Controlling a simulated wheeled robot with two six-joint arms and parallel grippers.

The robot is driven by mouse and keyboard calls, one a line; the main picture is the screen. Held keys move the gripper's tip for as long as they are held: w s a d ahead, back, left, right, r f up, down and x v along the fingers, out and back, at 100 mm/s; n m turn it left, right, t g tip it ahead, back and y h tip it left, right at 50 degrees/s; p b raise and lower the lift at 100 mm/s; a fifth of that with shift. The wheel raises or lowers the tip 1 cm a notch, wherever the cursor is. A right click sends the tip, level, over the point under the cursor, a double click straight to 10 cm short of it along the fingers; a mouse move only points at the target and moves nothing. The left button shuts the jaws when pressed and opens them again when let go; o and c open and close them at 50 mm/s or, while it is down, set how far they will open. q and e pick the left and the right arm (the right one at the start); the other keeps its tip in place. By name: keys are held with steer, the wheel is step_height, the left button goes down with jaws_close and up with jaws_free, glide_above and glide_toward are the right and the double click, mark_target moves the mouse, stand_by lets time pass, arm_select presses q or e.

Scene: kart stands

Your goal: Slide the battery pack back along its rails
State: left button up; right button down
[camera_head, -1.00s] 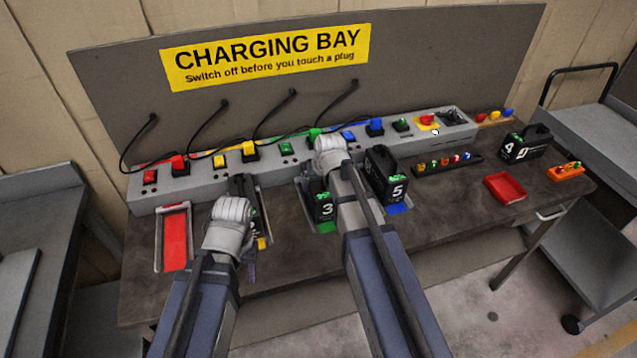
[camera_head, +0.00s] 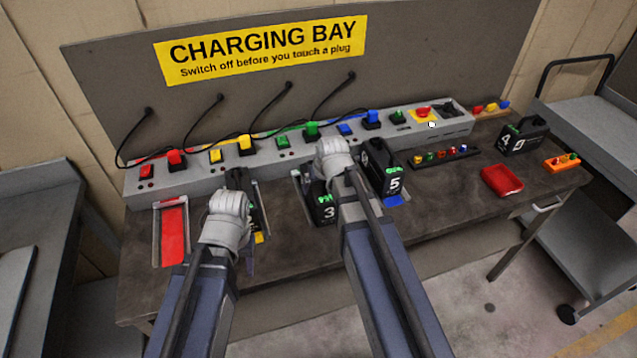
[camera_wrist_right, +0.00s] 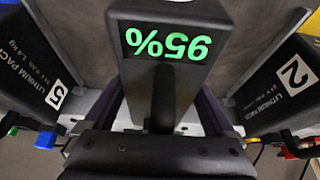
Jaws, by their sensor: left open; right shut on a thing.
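The black battery pack marked 3 (camera_head: 325,208) stands in its bay on the bench, its front end near the bay's front. My right gripper (camera_head: 332,154) is above and behind it, shut on it. In the right wrist view the pack's top (camera_wrist_right: 170,50) reads 95% upside down, with its handle (camera_wrist_right: 163,98) running into my gripper. The finger contact is hidden. My left gripper (camera_head: 228,205) is open over the yellow bay, beside a dark pack (camera_head: 240,183) that it partly hides; this pack shows its 2 in the right wrist view (camera_wrist_right: 280,85).
Pack 5 (camera_head: 382,172) stands close to the right of pack 3. The red bay (camera_head: 174,235) is empty. Behind the bays runs a grey charger strip (camera_head: 200,178) with coloured switches and cables. A red tray (camera_head: 502,181) and pack 4 (camera_head: 522,138) are further right.

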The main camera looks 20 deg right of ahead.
steer(key=shift+s, duration=0.35)
jaws_free()
steer(key=shift+r, duration=0.1)
steer(key=p+v, duration=0.7)
steer(key=shift+s+r, duration=0.1)
steer(key=shift+r, duration=0.25)
arm_select(q)
step_height(320, 180, up, 7)
